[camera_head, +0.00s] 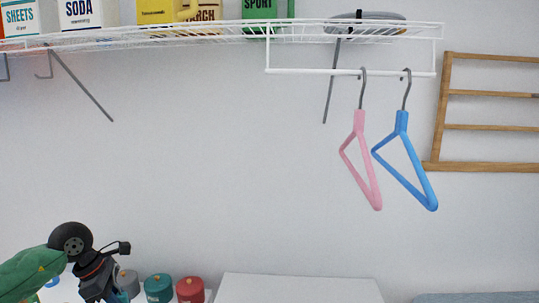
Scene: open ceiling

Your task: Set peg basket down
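No peg basket can be made out for certain in the head view. My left arm comes in at the bottom left, and the black body of my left gripper (97,280) points down there. Its fingertips are cut off by the bottom edge, so whether it is open or holds anything is hidden. A small blue curved piece (52,282) shows beside the arm and is too little seen to name. My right gripper is out of view.
A white wire shelf (350,71) holds laundry boxes; pink (360,160) and blue (405,160) hangers hang below it. Grey (128,281), teal (158,289) and red (190,291) lidded jars stand near my gripper. A white flat top (300,289) looks clear. A wooden rack (490,127) is at right.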

